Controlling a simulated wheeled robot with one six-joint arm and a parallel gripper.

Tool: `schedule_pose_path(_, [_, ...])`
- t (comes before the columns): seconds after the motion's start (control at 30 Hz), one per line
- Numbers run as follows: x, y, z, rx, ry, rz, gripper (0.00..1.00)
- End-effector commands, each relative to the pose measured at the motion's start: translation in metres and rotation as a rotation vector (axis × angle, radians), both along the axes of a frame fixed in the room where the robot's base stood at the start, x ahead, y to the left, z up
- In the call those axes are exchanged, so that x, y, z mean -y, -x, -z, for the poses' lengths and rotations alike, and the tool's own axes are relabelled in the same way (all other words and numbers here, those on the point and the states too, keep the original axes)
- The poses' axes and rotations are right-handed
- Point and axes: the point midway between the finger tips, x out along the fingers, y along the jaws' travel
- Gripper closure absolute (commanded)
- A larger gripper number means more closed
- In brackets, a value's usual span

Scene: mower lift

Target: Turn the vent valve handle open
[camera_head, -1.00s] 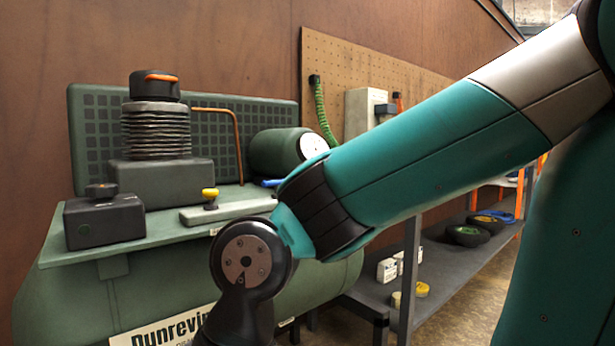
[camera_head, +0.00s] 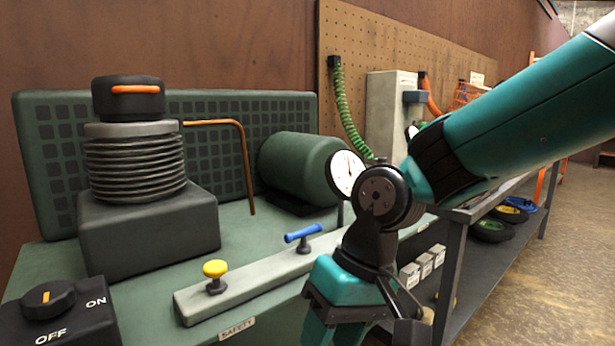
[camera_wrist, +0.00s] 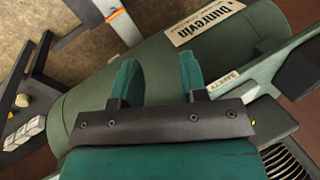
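A blue T-shaped handle (camera_head: 303,233) stands on a short dark stem on the long pale grey bar on top of the green compressor. No label naming it as the vent valve is readable. A yellow knob (camera_head: 215,269) stands on the same bar to its left, near a "SAFETY" label (camera_head: 237,329). My gripper (camera_wrist: 158,72) shows two teal fingers apart with nothing between them in the wrist view. It points towards the green tank (camera_wrist: 90,105) and is off the blue handle. In the head view, my wrist is right of the handle, and the fingertips cannot be made out.
A black ON/OFF switch box (camera_head: 70,320) is at the near left. A ribbed pump (camera_head: 135,165), a copper pipe (camera_head: 235,150), a green motor (camera_head: 295,165) and a round gauge (camera_head: 345,174) stand behind the bar. A shelf rack (camera_head: 455,260) is to the right.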

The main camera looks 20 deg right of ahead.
Motion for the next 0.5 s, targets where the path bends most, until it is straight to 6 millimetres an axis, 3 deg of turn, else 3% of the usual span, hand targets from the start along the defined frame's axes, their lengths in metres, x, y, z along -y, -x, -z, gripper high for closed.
schedule_pose_path(0.03, [0.005,-0.013,-0.04,-0.031,-0.003,0.078,0.6])
schedule_pose_path(0.5, [0.063,-0.12,-0.18,-0.324,-0.051,0.829,0.6])
